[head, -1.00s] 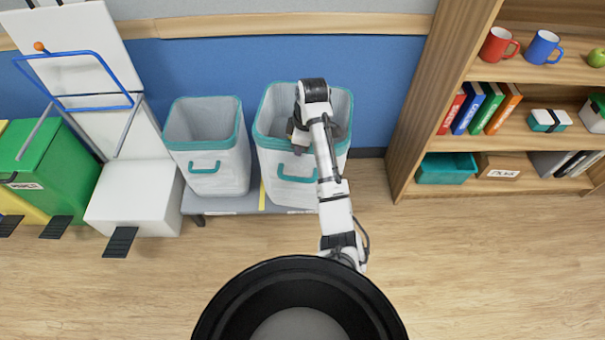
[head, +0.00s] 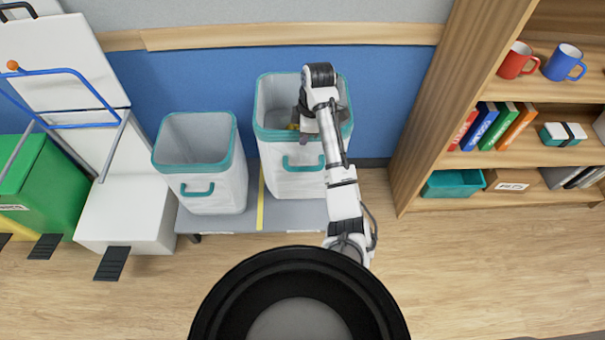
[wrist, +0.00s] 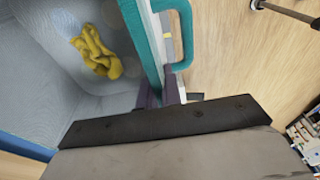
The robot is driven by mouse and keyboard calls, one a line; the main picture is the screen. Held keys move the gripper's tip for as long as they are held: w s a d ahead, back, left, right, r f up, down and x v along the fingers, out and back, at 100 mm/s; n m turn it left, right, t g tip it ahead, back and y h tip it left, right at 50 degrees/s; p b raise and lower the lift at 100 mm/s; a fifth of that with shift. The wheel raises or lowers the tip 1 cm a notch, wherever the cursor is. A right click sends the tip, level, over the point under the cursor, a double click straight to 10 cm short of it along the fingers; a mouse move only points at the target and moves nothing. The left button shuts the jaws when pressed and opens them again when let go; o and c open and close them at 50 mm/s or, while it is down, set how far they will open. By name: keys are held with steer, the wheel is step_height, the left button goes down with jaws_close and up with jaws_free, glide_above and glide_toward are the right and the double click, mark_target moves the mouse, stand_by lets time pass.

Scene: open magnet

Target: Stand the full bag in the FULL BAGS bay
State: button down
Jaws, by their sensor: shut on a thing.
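My gripper (wrist: 165,94) is shut on the teal rim of the right-hand white bag (head: 290,182), at its handle side. The bag is upright and open, with a teal handle on its front. A crumpled yellow thing (wrist: 94,52) lies inside it. The bag is over the right part of a low grey platform (head: 245,220); I cannot tell whether its base touches. A second white bag (head: 212,200) with teal trim stands on the platform's left part and looks empty. A yellow line (head: 260,205) on the platform runs between the two bags. No bay label is readable.
A white pedal bin (head: 130,215) and a green bin (head: 45,200) stand to the left, near a blue-handled trolley frame (head: 75,125). A wooden bookshelf (head: 415,165) rises on the right. A blue wall panel (head: 390,90) is behind. Floor in front is clear.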

steer(key=b, duration=0.7)
glide_above(304, 174)
steer(key=f, duration=1.4)
steer(key=shift+w, duration=0.2)
steer(key=shift+f+p, duration=0.3)
steer(key=shift+f, duration=2.55)
steer(key=c, duration=1.6)
jaws_free()
steer(key=shift+s+f, duration=0.1)
steer(key=shift+s, duration=0.05)
steer(key=r, duration=0.3)
steer(key=d+r, duration=0.1)
steer(key=r, duration=0.7)
steer(key=shift+d+r, duration=0.1)
steer(key=shift+d, duration=0.2)
steer(key=shift+d+r+p, duration=0.1)
steer(key=shift+r+p, duration=0.45)
steer(key=shift+p, duration=0.05)
